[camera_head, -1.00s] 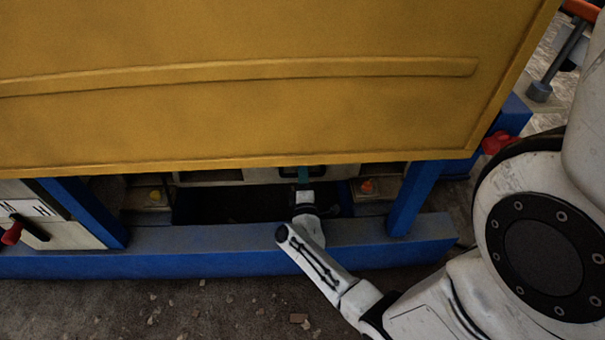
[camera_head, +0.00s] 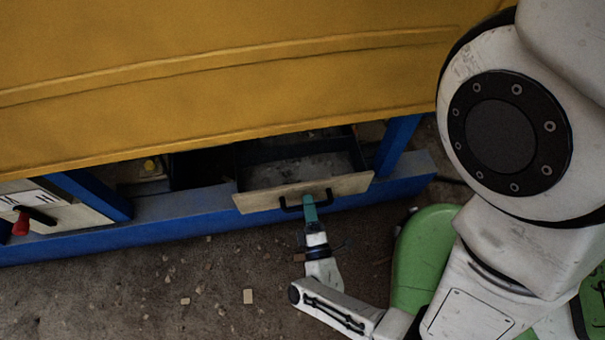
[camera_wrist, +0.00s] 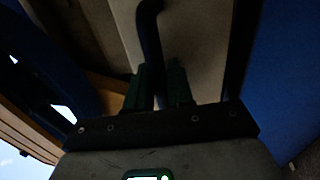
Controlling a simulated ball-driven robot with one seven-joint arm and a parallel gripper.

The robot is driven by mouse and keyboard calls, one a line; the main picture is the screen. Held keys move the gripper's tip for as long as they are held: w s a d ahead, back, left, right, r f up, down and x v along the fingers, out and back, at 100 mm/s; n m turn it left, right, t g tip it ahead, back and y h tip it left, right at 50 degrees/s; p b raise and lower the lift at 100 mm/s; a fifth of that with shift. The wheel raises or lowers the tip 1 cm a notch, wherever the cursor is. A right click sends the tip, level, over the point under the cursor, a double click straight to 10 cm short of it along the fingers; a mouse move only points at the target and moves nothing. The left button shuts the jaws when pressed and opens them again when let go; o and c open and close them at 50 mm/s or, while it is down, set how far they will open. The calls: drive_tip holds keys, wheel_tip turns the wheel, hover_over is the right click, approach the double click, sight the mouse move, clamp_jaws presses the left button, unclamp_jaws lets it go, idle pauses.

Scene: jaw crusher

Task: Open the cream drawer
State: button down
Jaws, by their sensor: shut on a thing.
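The cream drawer (camera_head: 254,201) stands pulled out past the blue frame under the yellow panel, its open inside showing from above. Its black handle (camera_head: 290,208) is on the front face. My gripper (camera_head: 309,206) has green fingers and is shut on the handle. In the wrist view, the fingers (camera_wrist: 160,88) close around the dark handle bar (camera_wrist: 150,40), with the cream drawer front (camera_wrist: 192,45) behind it. The back end of the drawer is hidden under the yellow panel.
The large yellow panel (camera_head: 220,75) overhangs the drawer. A blue beam (camera_head: 185,220) runs along the floor below it. A red-knobbed lever (camera_head: 21,224) is at the left. The floor in front has small scattered debris (camera_head: 248,296).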

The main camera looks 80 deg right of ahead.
drive_tip(key=v, duration=0.3)
drive_tip(key=r+v, duration=0.1)
drive_tip(key=v, duration=0.1)
drive_tip(key=shift+s+a+f, duration=0.1)
drive_tip(key=shift+s+a, duration=0.05)
drive_tip(key=shift+a, duration=0.3)
drive_tip(key=c, duration=1.2)
unclamp_jaws()
drive_tip(key=shift+o, duration=0.2)
drive_tip(key=b+v, duration=0.1)
drive_tip(key=v, duration=0.9)
drive_tip(key=shift+s+a, duration=0.15)
drive_tip(key=shift+a, duration=0.2)
